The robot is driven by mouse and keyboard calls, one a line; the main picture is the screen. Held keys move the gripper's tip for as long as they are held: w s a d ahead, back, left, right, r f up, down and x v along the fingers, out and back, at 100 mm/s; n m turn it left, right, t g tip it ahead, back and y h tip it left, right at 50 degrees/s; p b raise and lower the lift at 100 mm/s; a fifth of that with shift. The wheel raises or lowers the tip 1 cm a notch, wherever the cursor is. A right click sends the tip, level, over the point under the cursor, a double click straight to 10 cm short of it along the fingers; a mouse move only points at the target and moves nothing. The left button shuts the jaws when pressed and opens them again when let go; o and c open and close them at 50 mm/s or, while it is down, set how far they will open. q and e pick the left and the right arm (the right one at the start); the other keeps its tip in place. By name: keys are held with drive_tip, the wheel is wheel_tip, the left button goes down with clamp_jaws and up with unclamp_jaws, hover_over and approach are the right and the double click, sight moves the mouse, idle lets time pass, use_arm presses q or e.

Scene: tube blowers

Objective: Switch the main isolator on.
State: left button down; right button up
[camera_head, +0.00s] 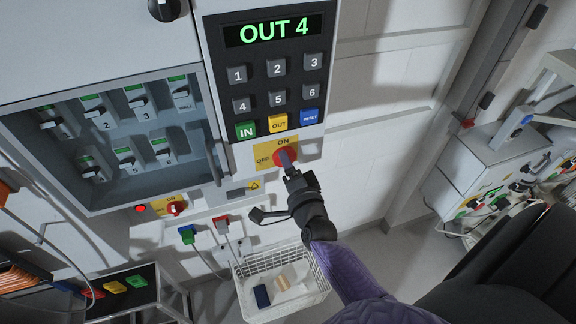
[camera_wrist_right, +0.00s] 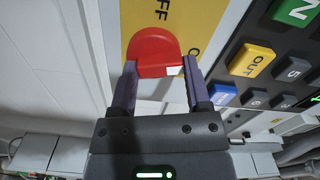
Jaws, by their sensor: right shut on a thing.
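The main isolator is a red rotary knob (camera_head: 279,158) on a yellow plate (camera_head: 263,153) marked ON and OFF, just below the keypad panel. In the right wrist view the red knob (camera_wrist_right: 155,48) sits between my two fingers, with its round top edge showing beyond the fingertips. My right gripper (camera_head: 287,163) comes from below and is shut on the knob; it also shows in the right wrist view (camera_wrist_right: 158,72). My gripper hides part of the knob and plate, so I cannot tell which mark the knob points to. My left gripper is not in view.
The keypad panel (camera_head: 243,92) above reads "OUT 4". A cabinet (camera_head: 95,205) with several breaker switches is at left. A smaller red switch (camera_head: 175,208) and a lit red lamp (camera_head: 141,208) sit below it. A white wire basket (camera_head: 318,292) stands below my right arm.

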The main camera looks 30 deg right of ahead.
drive_tip(key=shift+d+m, duration=0.1)
drive_tip(key=shift+m, duration=1.5)
drive_tip(key=o, duration=1.3)
drive_tip(key=shift+m, duration=0.3)
drive_tip(key=v, duration=1)
drive_tip(key=shift+d+b, duration=0.1)
drive_tip(key=shift+b, duration=0.3)
